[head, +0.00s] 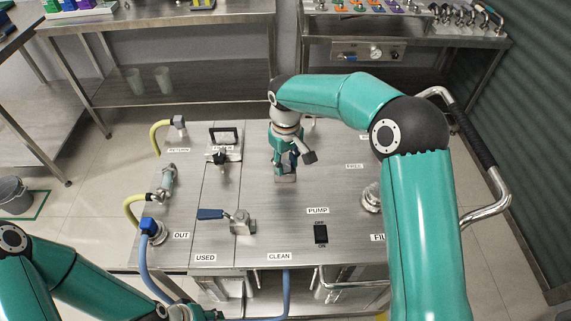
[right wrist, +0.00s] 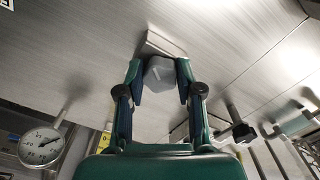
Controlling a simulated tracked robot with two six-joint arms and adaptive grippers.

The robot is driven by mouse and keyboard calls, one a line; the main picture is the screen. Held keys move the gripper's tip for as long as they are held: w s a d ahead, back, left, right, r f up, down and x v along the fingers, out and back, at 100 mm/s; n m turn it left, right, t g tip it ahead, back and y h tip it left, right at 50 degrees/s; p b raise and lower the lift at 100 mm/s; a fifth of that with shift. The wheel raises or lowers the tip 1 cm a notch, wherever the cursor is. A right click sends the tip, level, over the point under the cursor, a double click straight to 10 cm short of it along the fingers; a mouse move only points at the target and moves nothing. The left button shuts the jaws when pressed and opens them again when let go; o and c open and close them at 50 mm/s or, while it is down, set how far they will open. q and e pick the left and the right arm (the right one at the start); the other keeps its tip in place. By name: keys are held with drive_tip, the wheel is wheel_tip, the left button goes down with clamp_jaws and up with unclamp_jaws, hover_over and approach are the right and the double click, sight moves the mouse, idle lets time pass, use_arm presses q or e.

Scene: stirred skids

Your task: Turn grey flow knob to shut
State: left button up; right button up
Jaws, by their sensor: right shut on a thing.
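The grey knob (right wrist: 160,72) sits between the fingertips of my right gripper (right wrist: 159,80) in the right wrist view, with a finger against each side. A small pale plate (right wrist: 160,43) lies on the steel just beyond it. In the head view my right gripper (head: 287,160) points down at the middle of the steel top and hides most of the knob. The knob's pointer and exact angle cannot be made out. My left arm comes in at the lower left; its end lies low at the bottom edge, and its fingers cannot be made out.
The steel skid top (head: 275,225) carries a blue-handled valve (head: 240,221), a black pump switch (head: 320,233), a black-handled fitting (head: 223,143) and hose couplings on the left. A pressure gauge (right wrist: 41,146) shows in the right wrist view. Shelves stand behind.

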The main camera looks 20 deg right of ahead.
drive_tip(key=m+b, duration=0.1)
drive_tip(key=m, duration=0.4)
drive_tip(key=shift+w+r+m, duration=0.1)
drive_tip(key=shift+w+m, duration=0.05)
drive_tip(key=shift+m, duration=0.15)
drive_tip(key=m+b, duration=0.1)
drive_tip(key=m, duration=0.4)
drive_tip(key=shift+a, duration=0.1)
drive_tip(key=shift+w+r, duration=0.1)
drive_tip(key=o, duration=1)
drive_tip(key=shift+o, duration=0.8)
wheel_tip(320, 180, up, 12)
